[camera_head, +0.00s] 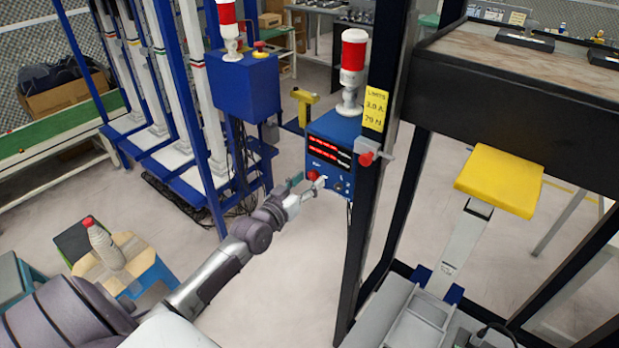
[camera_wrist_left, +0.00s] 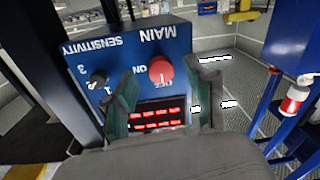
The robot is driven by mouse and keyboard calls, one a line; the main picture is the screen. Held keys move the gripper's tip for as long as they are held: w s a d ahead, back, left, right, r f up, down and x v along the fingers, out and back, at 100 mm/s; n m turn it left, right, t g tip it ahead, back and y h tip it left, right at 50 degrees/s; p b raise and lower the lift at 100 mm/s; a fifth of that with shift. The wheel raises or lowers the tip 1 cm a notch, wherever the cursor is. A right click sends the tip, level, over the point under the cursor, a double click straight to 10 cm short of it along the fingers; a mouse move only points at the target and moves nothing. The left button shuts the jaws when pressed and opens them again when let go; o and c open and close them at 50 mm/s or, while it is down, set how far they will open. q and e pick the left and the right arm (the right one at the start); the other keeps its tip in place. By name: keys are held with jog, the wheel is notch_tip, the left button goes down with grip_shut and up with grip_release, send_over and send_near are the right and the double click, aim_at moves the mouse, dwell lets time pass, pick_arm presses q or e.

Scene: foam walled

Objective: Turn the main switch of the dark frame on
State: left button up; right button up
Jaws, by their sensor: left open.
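The dark frame (camera_head: 362,230) carries a blue control box (camera_head: 338,130) with red lit displays. The main switch is a round red knob (camera_wrist_left: 161,71) on the box's panel, under the upside-down word MAIN; it also shows in the head view (camera_head: 313,175). "ON" is printed beside it; I cannot tell which way the knob points. My left gripper (camera_head: 308,186) is open in front of the panel's lower part. In the left wrist view its fingers (camera_wrist_left: 164,98) stand to either side of the line to the knob, apparently short of it. My right gripper is not in view.
A black knob marked SENSITIVITY (camera_wrist_left: 97,80) is beside the main switch. A red-and-white lamp (camera_head: 353,70) stands on the box. A red-ended grey fitting (camera_head: 366,157) juts from the frame post. A blue rack with another box (camera_head: 243,85) is left. Floor between is clear.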

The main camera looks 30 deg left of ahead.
pick_arm(q)
jog(key=shift+w, duration=0.55)
grip_shut()
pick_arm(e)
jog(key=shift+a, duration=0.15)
